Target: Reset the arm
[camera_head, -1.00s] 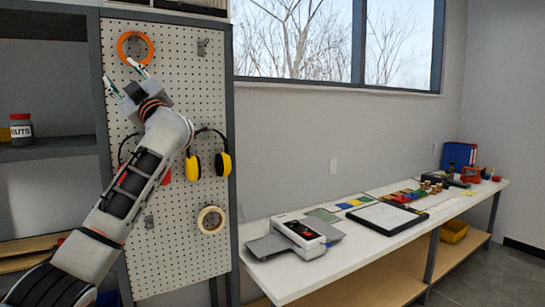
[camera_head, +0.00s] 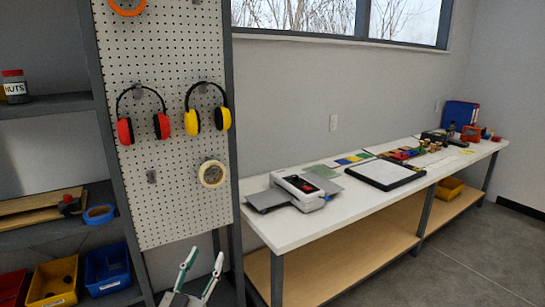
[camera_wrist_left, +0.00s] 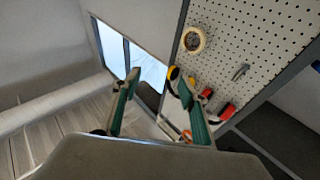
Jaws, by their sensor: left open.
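My left gripper (camera_head: 207,253) is at the bottom of the head view, below the pegboard's lower edge. Its two green-and-white fingers point up and stand apart, with nothing between them. In the left wrist view, the gripper (camera_wrist_left: 156,80) shows its two green fingers spread and empty. Most of the left arm is out of the head view. My right gripper is in neither view.
The pegboard (camera_head: 175,215) holds red earmuffs (camera_head: 125,131), yellow earmuffs (camera_head: 192,122) and a tape roll (camera_head: 212,161). Shelves with a blue bin (camera_head: 107,280) stand left. A white workbench (camera_head: 295,233) carries a printer-like device (camera_head: 305,187). Open floor (camera_head: 450,265) lies right.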

